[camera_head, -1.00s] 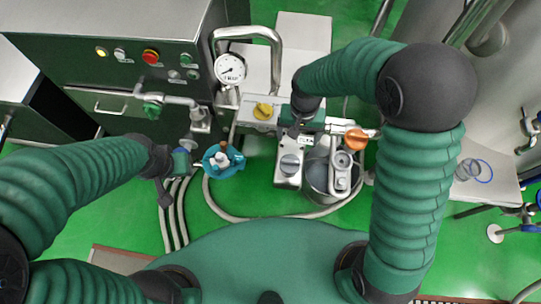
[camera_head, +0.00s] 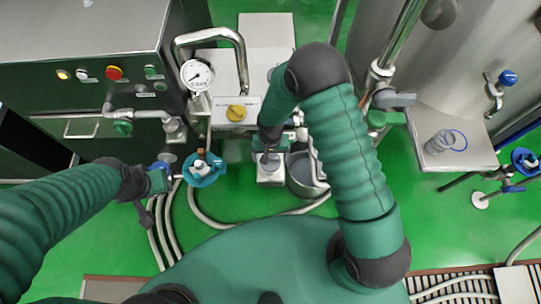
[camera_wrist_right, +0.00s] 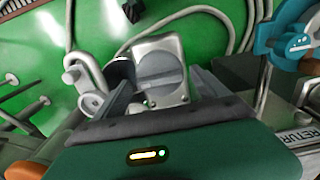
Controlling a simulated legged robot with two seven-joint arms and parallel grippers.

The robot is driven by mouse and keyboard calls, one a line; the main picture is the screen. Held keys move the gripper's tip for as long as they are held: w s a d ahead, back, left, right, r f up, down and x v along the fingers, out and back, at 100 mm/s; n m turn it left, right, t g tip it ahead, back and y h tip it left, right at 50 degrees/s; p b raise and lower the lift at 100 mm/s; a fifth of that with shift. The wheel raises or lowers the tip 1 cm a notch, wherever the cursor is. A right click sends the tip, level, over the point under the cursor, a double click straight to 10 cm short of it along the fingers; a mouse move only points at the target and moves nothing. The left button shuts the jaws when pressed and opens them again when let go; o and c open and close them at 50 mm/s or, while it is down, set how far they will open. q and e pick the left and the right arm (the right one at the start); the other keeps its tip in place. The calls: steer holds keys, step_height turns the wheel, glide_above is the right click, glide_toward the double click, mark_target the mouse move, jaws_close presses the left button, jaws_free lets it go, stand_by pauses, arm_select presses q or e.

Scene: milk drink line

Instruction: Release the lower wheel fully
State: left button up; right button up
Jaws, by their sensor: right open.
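A grey round knob with a raised bar (camera_wrist_right: 162,76) sits on a pale metal block, and I take it for the lower wheel. It also shows partly in the head view (camera_head: 270,160). My right gripper (camera_wrist_right: 160,98) is open, with one finger to each side of the knob's near edge; I cannot tell whether they touch it. In the head view the right gripper (camera_head: 269,148) is over the block, partly covered by its own arm. My left gripper (camera_head: 160,180) is beside a teal wheel (camera_head: 204,169); its jaws are too small to read.
A metal pot (camera_head: 302,175) stands right of the block. Hoses (camera_head: 225,219) lie on the green floor. A steel shelf (camera_head: 470,150) is at right.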

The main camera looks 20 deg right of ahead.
steer(key=shift+w, duration=0.1)
steer(key=c, duration=1.4)
steer(key=shift+n, duration=0.3)
steer(key=n+p, duration=0.1)
steer(key=n, duration=0.3)
steer(key=n+p, duration=0.1)
steer(key=n, duration=0.3)
steer(key=shift+n, duration=0.3)
steer(key=n+p, duration=0.1)
steer(key=n, duration=0.3)
steer(key=shift+n, duration=0.3)
steer(key=shift+n+p, duration=0.35)
steer(key=shift+n, duration=1.65)
